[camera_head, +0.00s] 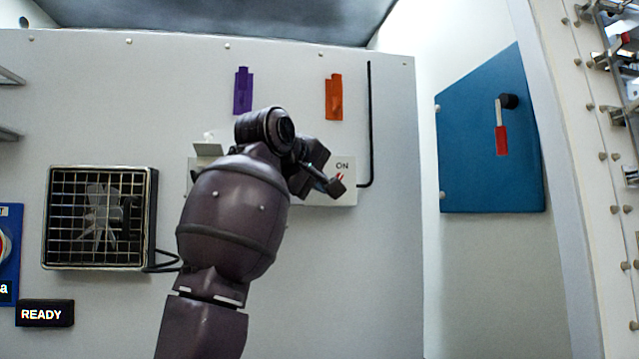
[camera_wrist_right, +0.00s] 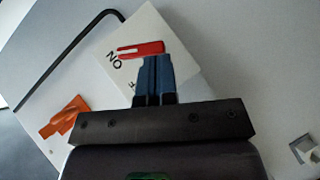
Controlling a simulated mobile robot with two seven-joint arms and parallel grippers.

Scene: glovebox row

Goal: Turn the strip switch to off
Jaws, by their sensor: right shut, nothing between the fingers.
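The strip (camera_head: 349,196) is a white plate on the grey wall panel, with "ON" printed near its right end. My right arm hides most of its middle. A red switch lever (camera_head: 340,177) just shows by the gripper tips. In the right wrist view the red lever (camera_wrist_right: 140,49) lies across the white strip (camera_wrist_right: 178,38), beside "ON", with part of another letter under it. My right gripper (camera_wrist_right: 156,62) has its blue fingers shut together and empty, with the tips right by the lever; I cannot tell whether they touch. It also shows in the head view (camera_head: 334,185). My left gripper is out of view.
A purple tag (camera_head: 243,91) and an orange tag (camera_head: 334,97) are above the strip, with a black cable (camera_head: 369,120) to its right. A caged fan (camera_head: 99,218) and a READY sign (camera_head: 45,313) are left. A blue panel with a red-handled lever (camera_head: 502,140) is right.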

